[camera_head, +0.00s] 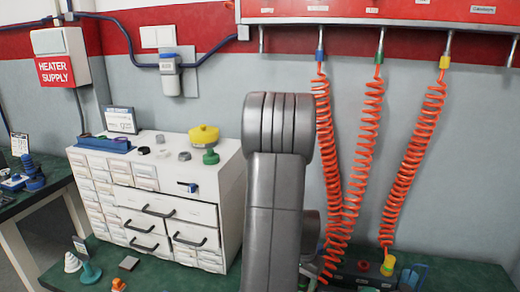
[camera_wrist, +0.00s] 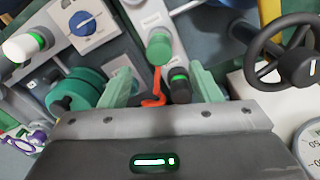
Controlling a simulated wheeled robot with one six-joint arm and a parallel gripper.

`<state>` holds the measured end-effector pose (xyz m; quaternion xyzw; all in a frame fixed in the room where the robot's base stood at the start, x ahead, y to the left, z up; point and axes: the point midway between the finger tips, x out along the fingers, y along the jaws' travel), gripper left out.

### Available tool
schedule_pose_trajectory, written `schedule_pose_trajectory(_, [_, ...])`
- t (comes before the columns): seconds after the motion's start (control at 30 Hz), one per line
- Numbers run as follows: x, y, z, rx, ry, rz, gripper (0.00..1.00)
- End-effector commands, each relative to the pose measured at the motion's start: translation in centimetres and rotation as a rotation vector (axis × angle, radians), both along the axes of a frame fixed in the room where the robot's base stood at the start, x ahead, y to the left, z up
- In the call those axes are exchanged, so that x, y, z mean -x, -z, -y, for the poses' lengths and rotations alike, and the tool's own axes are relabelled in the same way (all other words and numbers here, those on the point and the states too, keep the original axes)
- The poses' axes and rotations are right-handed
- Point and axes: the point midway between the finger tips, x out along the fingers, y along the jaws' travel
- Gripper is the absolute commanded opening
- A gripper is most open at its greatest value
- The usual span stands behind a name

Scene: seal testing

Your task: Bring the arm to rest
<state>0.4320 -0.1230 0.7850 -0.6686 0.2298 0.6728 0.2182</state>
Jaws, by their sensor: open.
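My gripper (camera_wrist: 161,78) shows in the wrist view with its two pale green fingers spread apart. Nothing is held between them. An orange curved piece (camera_wrist: 155,92), a round green knob (camera_wrist: 160,45) and a dark cylinder with a green band (camera_wrist: 180,82) show in the gap beyond the fingers, apart from one another as far as I can tell. In the head view my grey arm (camera_head: 275,190) stands upright in the middle, in front of the wall. My gripper is hidden in that view.
A white drawer cabinet (camera_head: 225,185) stands left of my arm, with a yellow-topped item (camera_head: 203,136) on it. Orange coiled hoses (camera_head: 365,140) hang close on the right. In the wrist view a black handwheel (camera_wrist: 290,50) and a gauge (camera_wrist: 310,140) are at the right.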

Motion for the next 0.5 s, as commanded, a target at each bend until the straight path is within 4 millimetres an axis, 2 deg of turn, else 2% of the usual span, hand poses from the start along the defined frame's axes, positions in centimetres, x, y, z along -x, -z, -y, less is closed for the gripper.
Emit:
schedule_pose_trajectory(0.03, [0.1,1.1,0.0,-0.001,0.000,-0.006,0.57])
schedule_pose_trajectory(0.2, [0.1,3.9,0.0,0.000,0.000,-0.004,0.57])
schedule_pose_trajectory(0.5, [0.1,7.5,0.1,0.000,0.001,-0.001,0.57])
